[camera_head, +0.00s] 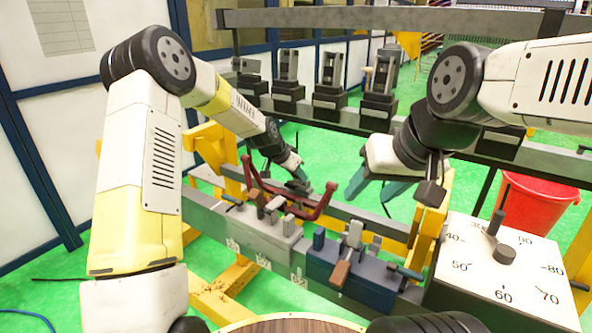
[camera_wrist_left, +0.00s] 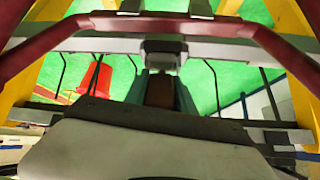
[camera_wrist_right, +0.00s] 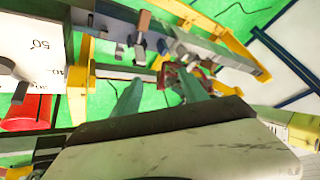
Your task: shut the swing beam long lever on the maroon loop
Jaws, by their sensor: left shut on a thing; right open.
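The maroon loop (camera_head: 322,205) lies over the pale grey fixture block, with its ends raised. In the left wrist view the loop (camera_wrist_left: 215,27) crosses the top, with grey metal clamp parts (camera_wrist_left: 165,47) close to it. My left gripper (camera_head: 300,186) is at the loop's far side. In its wrist view its teal fingers are shut on a brown lever handle (camera_wrist_left: 160,90). This appears to be the long lever; most of it is hidden. My right gripper (camera_head: 376,189) is open and empty, right of the loop, and its spread fingers show in its wrist view (camera_wrist_right: 160,90).
A blue block (camera_head: 350,285) with another clamp and brown handle (camera_head: 340,274) sits right of the grey block (camera_head: 255,240). A white dial box (camera_head: 475,270) stands at the right, a red bucket (camera_head: 530,205) behind it. Dark posts (camera_head: 330,95) line the rear rail.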

